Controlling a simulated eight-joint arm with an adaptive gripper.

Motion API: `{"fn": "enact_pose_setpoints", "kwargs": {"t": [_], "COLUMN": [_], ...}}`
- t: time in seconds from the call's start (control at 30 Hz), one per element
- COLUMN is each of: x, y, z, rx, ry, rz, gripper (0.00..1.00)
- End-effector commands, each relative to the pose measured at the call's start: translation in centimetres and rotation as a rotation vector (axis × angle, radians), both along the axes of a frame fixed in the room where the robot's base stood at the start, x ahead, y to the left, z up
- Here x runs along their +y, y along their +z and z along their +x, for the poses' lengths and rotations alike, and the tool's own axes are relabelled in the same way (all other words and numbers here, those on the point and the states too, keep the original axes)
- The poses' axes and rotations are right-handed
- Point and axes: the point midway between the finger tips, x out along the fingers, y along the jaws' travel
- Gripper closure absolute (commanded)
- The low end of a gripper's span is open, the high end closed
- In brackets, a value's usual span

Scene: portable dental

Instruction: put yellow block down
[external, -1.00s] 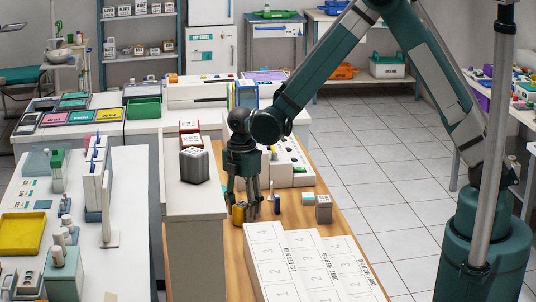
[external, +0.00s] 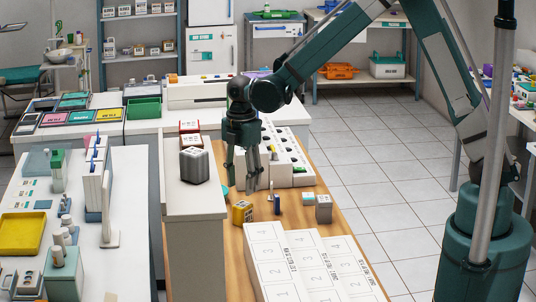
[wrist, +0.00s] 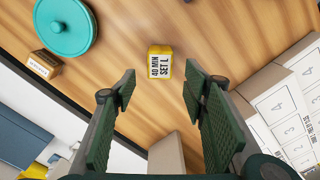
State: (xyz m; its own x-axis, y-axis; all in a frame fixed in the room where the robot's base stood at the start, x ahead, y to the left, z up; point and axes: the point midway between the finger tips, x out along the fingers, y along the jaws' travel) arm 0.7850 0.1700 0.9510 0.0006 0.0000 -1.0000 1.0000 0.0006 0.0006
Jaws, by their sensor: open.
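The yellow block (external: 242,212) stands on the wooden table, near the white numbered sheets. In the wrist view the yellow block (wrist: 160,62) shows a label reading "40 MIN SET L", and it lies beyond and between my fingertips, apart from them. My gripper (external: 240,188) is open and empty, above and slightly behind the block in the external view. Its two green padded fingers (wrist: 161,84) are spread wide in the wrist view.
White numbered cards (external: 285,260) lie in front on the table. A grey block (external: 323,208) stands to the right. A tall white partition (external: 193,225) borders the left. A round teal lid (wrist: 66,25) and a small brown block (wrist: 43,64) lie near the block.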

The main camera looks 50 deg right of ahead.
Motion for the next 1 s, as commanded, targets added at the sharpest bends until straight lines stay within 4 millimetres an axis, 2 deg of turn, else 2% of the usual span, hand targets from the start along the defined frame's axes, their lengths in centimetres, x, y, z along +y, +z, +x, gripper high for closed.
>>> {"fn": "enact_pose_setpoints", "kwargs": {"t": [0.1,0.3,1.0], "x": [0.0,0.0,0.0], "y": [1.4,2.4,2.5], "z": [0.0,0.0,0.0], "rx": [0.0,0.0,0.0], "ry": [0.0,0.0,0.0], "rz": [0.0,0.0,0.0], "gripper": [0.56,0.56,0.56]}}
